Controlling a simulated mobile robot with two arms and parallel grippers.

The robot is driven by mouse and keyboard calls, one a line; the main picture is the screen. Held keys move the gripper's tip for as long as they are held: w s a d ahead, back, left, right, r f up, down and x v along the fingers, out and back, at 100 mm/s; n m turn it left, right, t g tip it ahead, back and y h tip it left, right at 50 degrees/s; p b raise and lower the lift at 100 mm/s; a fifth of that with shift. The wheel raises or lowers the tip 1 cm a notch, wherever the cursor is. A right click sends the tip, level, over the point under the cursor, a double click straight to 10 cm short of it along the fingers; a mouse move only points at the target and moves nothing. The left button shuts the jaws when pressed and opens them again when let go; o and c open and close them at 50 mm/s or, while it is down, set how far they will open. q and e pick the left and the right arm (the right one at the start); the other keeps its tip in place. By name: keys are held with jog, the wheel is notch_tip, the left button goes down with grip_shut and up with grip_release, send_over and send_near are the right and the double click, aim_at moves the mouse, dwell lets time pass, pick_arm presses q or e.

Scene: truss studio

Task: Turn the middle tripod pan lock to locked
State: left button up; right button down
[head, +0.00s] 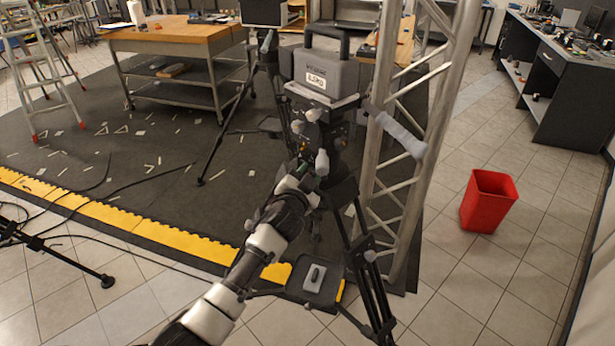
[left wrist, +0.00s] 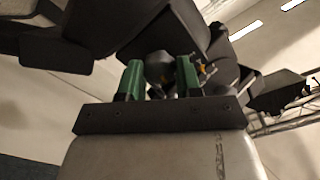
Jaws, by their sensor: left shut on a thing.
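The tripod (head: 364,262) stands in the middle of the head view, with a grey camera (head: 325,76) on its dark head (head: 330,128). Pale knobs and levers show on the head, one of them a lever (head: 322,162) just above my gripper. My left gripper (head: 310,180) reaches up to the lower part of the head from the front. In the left wrist view its two green fingertips (left wrist: 159,78) are shut on a dark rounded knob (left wrist: 158,66), seemingly the pan lock. The fingers partly hide it, and I cannot read its lock position. My right gripper is not in view.
A pale pan handle (head: 398,132) sticks out right of the head, in front of a metal truss (head: 445,75). Another tripod (head: 225,130) stands behind left. A small grey case (head: 316,279) lies low by the legs. A red bin (head: 488,203) stands on open floor at right.

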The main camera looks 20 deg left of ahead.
pick_arm(q)
jog(key=shift+d+f+m, duration=0.1)
jog(key=shift+m, duration=3.6)
jog(key=o, duration=0.9)
jog(key=shift+f, duration=0.1)
